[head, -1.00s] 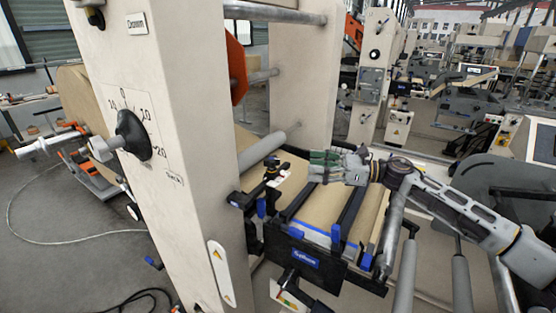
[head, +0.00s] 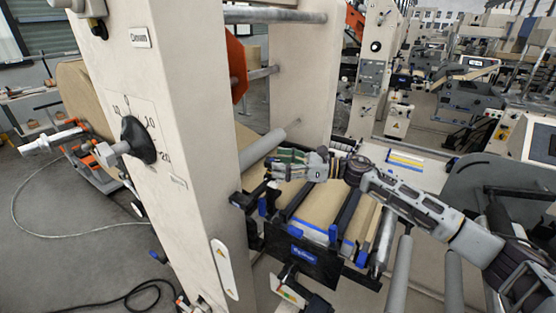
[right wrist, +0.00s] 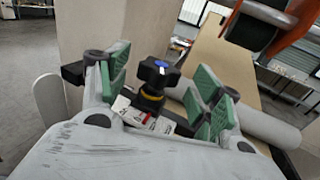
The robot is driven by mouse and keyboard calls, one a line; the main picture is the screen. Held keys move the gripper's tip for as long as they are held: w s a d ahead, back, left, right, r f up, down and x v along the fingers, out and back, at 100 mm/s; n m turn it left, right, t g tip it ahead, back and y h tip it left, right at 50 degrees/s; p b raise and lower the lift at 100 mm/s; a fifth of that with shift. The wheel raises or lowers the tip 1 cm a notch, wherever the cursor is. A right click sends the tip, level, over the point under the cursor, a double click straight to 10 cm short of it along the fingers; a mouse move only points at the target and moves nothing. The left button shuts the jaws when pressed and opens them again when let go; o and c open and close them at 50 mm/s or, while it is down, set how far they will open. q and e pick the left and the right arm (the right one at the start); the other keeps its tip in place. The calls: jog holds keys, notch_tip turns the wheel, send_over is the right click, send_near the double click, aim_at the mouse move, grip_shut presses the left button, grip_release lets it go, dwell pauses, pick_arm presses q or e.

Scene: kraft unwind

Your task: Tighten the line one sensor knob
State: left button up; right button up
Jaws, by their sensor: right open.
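The sensor knob (right wrist: 157,73) is black and lobed, with a blue cap bearing a white mark. In the right wrist view it stands on a yellow-ringed stem, between and beyond my open green-padded fingers. My right gripper (right wrist: 164,84) is open, and I see no clear contact with the knob. In the head view, my right gripper (head: 282,164) reaches from the right to beside the cream frame post, above the brown web, and largely hides the knob. A white tag with red print (right wrist: 146,120) lies below the knob. My left gripper is not in view.
The cream post (head: 150,90) stands close left of my right gripper, with a large black dial knob (head: 138,140) on its face. A grey roller (head: 262,150) lies close by. A black splice table with blue clamps (head: 300,255) sits below.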

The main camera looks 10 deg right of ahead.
jog(key=shift+w+a, duration=0.3)
jog(key=shift+a, duration=0.3)
jog(key=shift+c, duration=0.4)
jog(key=c, duration=1)
